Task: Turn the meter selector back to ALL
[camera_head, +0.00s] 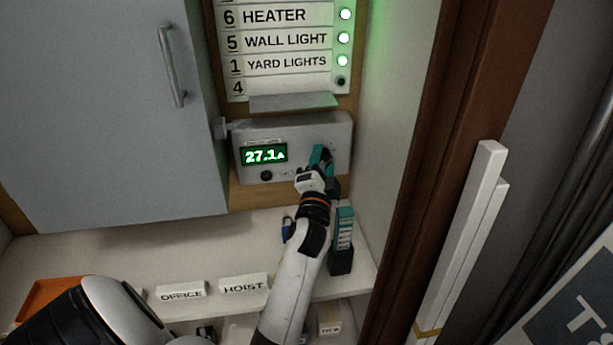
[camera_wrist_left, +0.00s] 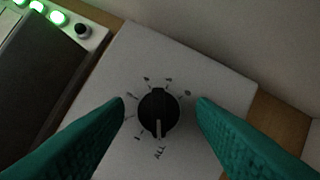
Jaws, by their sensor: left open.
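The meter (camera_head: 225,130) is a grey box with a green display reading 27.1A, mounted under the label panel. Its selector is a round black knob (camera_wrist_left: 158,112) in the left wrist view, with marks around it and the word ALL below. The knob's white line points down at ALL. My left gripper (camera_wrist_left: 161,100) is open, with one teal finger on each side of the knob and a visible gap to it on both sides. In the head view my left gripper (camera_head: 319,160) covers the selector. My right gripper is not in view.
A label panel (camera_head: 290,40) with several lit green lamps is above, with a small ledge (camera_head: 294,102) below it. A grey cabinet door (camera_head: 100,110) is at left. The shelf (camera_head: 120,250) below holds OFFICE (camera_head: 181,290) and HOIST (camera_head: 244,288) labels and a dark holder (camera_head: 341,260).

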